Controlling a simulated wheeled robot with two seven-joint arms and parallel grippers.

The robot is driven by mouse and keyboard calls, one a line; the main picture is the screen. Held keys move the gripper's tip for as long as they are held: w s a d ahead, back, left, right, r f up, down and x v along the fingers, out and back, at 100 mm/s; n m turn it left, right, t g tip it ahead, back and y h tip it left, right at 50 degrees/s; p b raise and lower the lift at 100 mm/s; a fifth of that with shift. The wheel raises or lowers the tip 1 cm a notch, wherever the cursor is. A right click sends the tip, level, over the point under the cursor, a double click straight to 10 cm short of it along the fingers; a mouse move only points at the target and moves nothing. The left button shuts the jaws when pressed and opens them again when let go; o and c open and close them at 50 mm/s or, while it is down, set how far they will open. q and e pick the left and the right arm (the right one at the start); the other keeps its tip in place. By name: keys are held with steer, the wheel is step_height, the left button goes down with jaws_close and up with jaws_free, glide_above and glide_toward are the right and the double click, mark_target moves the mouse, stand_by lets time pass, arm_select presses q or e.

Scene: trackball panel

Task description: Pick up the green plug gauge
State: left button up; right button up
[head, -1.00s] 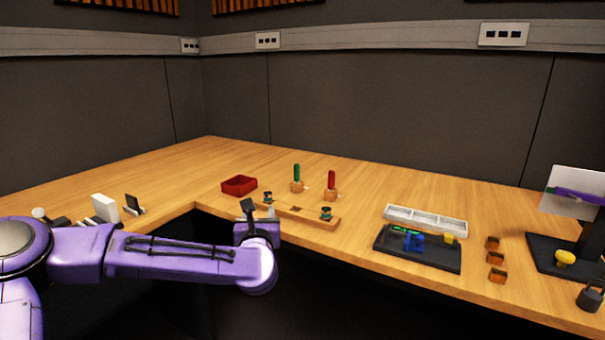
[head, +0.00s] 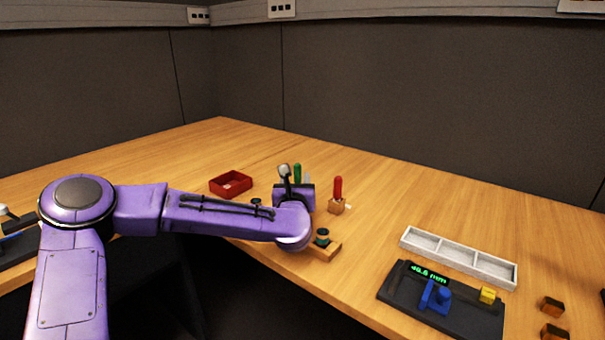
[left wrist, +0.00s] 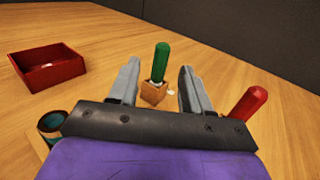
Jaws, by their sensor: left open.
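The green plug gauge (left wrist: 161,61) stands upright in a small wooden block (left wrist: 153,93) in the left wrist view. In the head view the gauge's green top (head: 297,172) shows just behind my left gripper (head: 297,178), which hides its lower part. My left gripper (left wrist: 157,88) is open in the left wrist view. Its two fingers point toward the gauge, which appears between them and a little beyond their tips. I cannot tell whether the fingers touch it.
A red-handled gauge (head: 338,188) stands in its own block to the right. A red tray (head: 231,184) lies to the left. A wooden fixture (head: 325,249) sits near the front edge. A black gauge panel (head: 446,303) and a white compartment tray (head: 458,258) are at the right.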

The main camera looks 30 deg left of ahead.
mark_target(297, 172)
arm_select(q)
steer(key=x, duration=0.7)
steer(key=shift+w+f+p, duration=0.35)
steer(key=shift+w+p, duration=0.05)
steer(key=shift+s, duration=0.1)
jaws_close()
